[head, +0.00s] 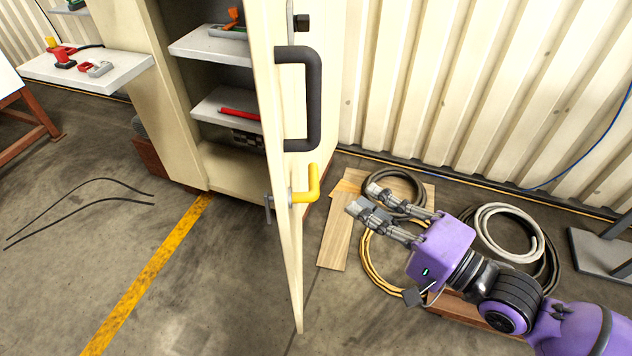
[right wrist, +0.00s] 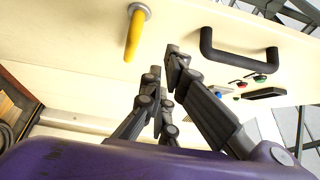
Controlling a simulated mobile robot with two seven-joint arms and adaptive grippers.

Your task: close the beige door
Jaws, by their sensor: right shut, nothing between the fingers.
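The beige door (head: 285,230) stands wide open from its cabinet, seen nearly edge-on in the head view. A black bar handle (head: 315,100) and a yellow lever (head: 306,188) are on its right-hand face. My right gripper (head: 364,198) is to the right of the door, a little apart from it and lower than the bar handle. Its fingers are shut and empty. In the right wrist view, the fingers (right wrist: 163,64) point toward the door face (right wrist: 80,50), between the yellow lever (right wrist: 135,30) and the black bar handle (right wrist: 240,58). My left gripper is not in view.
The open cabinet has shelves (head: 215,48) with tools. A side shelf (head: 90,70) stands left of it. Coiled hoses (head: 510,235) and wooden boards (head: 337,235) lie on the floor at right, before a corrugated wall (head: 450,90). The floor left of the door is largely clear.

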